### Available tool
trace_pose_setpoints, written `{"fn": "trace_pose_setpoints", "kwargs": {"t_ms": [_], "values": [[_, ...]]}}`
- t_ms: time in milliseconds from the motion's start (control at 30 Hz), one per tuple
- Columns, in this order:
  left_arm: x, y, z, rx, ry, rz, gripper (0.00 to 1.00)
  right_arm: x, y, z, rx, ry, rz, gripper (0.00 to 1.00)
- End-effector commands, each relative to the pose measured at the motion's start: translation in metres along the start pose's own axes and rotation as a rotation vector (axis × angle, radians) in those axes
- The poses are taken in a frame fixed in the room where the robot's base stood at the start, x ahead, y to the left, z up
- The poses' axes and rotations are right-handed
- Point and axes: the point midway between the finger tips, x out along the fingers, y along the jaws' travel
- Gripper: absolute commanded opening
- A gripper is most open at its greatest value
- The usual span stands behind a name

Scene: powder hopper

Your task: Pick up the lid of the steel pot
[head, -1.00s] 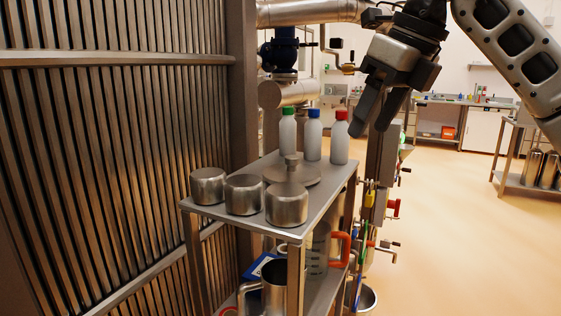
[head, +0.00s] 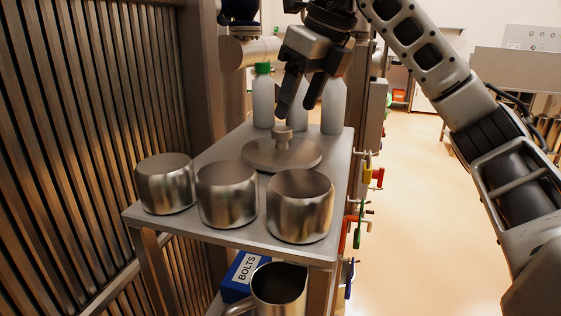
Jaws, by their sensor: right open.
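A round steel lid (head: 258,156) with a short upright knob (head: 283,138) lies flat on the top shelf of a steel rack (head: 190,234), behind a row of three steel cylinders. I cannot tell which vessel is the steel pot. My right gripper (head: 295,110) points down just above and behind the knob. Its two dark fingers are apart with nothing between them, and I see a small gap to the knob. My left gripper is not in view.
The steel cylinders (head: 165,183), (head: 227,194) and (head: 300,207) stand along the shelf's front. White bottles, one with a green cap (head: 263,95), stand behind the lid. Below are a blue BOLTS box (head: 243,272) and a steel jug (head: 279,290). A slatted wall (head: 70,150) borders the left.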

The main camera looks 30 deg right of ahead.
Motion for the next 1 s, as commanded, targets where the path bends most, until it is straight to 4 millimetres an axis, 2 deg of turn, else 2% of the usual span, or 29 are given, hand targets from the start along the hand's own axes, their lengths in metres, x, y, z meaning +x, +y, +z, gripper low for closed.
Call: {"fn": "trace_pose_setpoints", "kwargs": {"t_ms": [33, 267, 500, 600, 867, 967, 1000], "values": [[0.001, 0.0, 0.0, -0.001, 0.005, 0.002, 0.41, 0.008, 0.0, -0.001, -0.001, 0.001, 0.001, 0.56], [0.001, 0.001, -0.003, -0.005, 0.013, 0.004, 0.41, 0.021, 0.001, 0.001, -0.001, 0.0, -0.001, 0.56], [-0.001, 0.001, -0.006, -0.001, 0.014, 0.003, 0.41, 0.056, 0.006, 0.006, 0.0, 0.002, 0.0, 0.56], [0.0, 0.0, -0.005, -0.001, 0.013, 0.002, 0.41, 0.065, 0.006, 0.006, -0.001, -0.001, 0.0, 0.56], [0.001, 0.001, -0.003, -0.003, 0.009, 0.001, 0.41, 0.068, 0.006, 0.006, -0.001, -0.002, 0.0, 0.56], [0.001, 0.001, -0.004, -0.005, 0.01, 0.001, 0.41, 0.068, 0.006, 0.006, -0.001, -0.002, 0.0, 0.31], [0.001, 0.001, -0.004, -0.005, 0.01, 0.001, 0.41, 0.068, 0.006, 0.006, -0.001, -0.002, 0.0, 0.19]]}}
